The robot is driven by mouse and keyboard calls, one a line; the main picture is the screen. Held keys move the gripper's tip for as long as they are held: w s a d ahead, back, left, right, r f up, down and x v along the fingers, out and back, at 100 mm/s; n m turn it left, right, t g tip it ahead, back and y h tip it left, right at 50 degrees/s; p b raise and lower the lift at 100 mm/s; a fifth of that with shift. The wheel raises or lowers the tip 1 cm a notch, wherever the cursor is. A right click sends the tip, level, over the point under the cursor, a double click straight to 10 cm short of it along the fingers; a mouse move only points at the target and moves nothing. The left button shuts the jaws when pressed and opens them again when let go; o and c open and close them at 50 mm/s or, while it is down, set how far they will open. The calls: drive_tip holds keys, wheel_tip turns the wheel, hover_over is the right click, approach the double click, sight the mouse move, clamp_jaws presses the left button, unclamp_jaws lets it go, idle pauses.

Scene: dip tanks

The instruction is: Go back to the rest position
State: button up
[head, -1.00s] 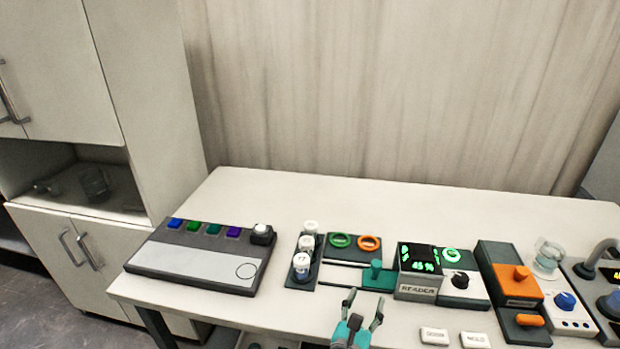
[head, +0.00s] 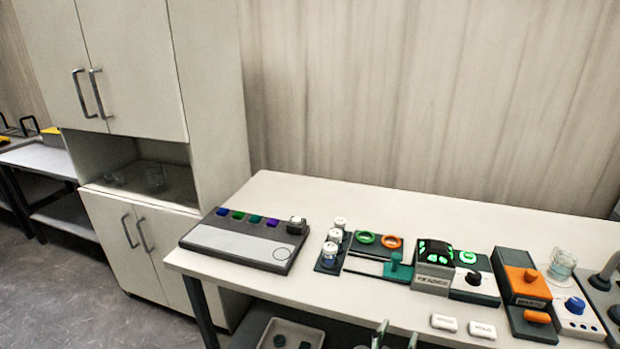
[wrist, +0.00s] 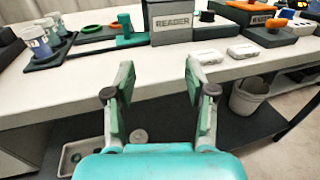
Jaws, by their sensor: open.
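My gripper (wrist: 160,100) is open and empty in the wrist view, its two fingers apart in front of the table's front edge. In the head view only the tips of my gripper (head: 395,335) show at the bottom edge. The white table (head: 330,190) carries a row of devices. The reader box (head: 433,275), with a green display on top, stands beyond my gripper; it also shows in the wrist view (wrist: 172,22). My gripper touches nothing.
Two white blocks (head: 444,322) lie near the front edge. A grey tray (head: 292,332) sits below the table. A tall cabinet (head: 140,70) stands at left; floor before it is clear.

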drive_tip(key=s+f+m+g+y, duration=0.1)
drive_tip(key=s+f+m+y, duration=0.5)
drive_tip(key=s, duration=0.5)
drive_tip(key=s+f+m+y, duration=0.2)
drive_tip(key=s+f+m, duration=0.2)
drive_tip(key=s+f, duration=0.5)
drive_tip(key=s+r+m+y, duration=0.1)
drive_tip(key=s+r+m, duration=0.5)
drive_tip(key=s+m, duration=0.3)
drive_tip(key=s+r+m, duration=0.5)
drive_tip(key=s+m, duration=0.5)
drive_tip(key=s, duration=0.3)
drive_tip(key=shift+s+r+t+y, duration=0.35)
drive_tip(key=shift+s+t+y, duration=0.05)
